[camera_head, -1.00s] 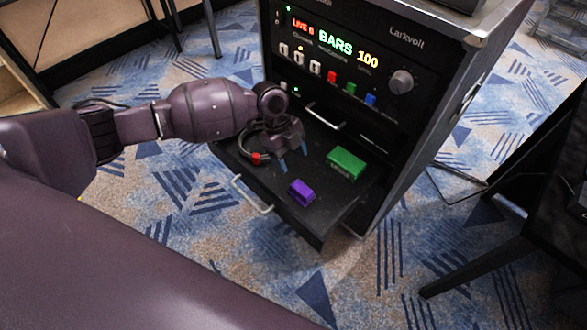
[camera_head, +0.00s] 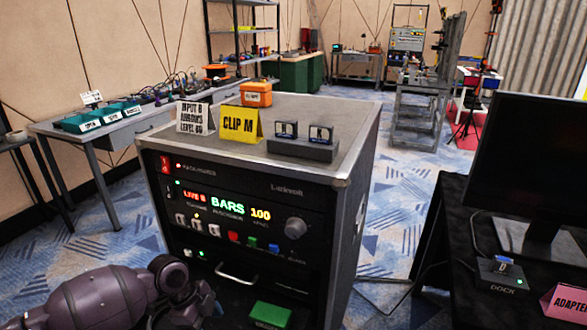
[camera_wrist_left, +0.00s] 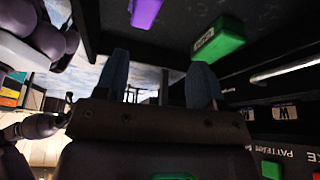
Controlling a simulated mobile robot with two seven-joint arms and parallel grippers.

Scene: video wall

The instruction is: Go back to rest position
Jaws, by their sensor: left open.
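My left arm (camera_head: 120,295) comes in at the bottom left of the head view, in front of the rack unit (camera_head: 245,215). Its fingertips do not show there. In the wrist view my left gripper (camera_wrist_left: 160,78) is open, with its two blue-tipped fingers wide apart and nothing between them. A green block (camera_head: 269,314) lies in the open drawer below the rack panel; it also shows in the wrist view (camera_wrist_left: 218,40). A purple block (camera_wrist_left: 146,12) shows at the top of the wrist view, apart from the fingers. My right gripper is not in view.
A drawer handle (camera_head: 236,275) sticks out of the rack. On its top stand a yellow "CLIP M" sign (camera_head: 239,123), a white sign (camera_head: 194,118), an orange case (camera_head: 256,94) and a dark holder (camera_head: 303,147). A black desk with a monitor (camera_head: 530,150) stands at right.

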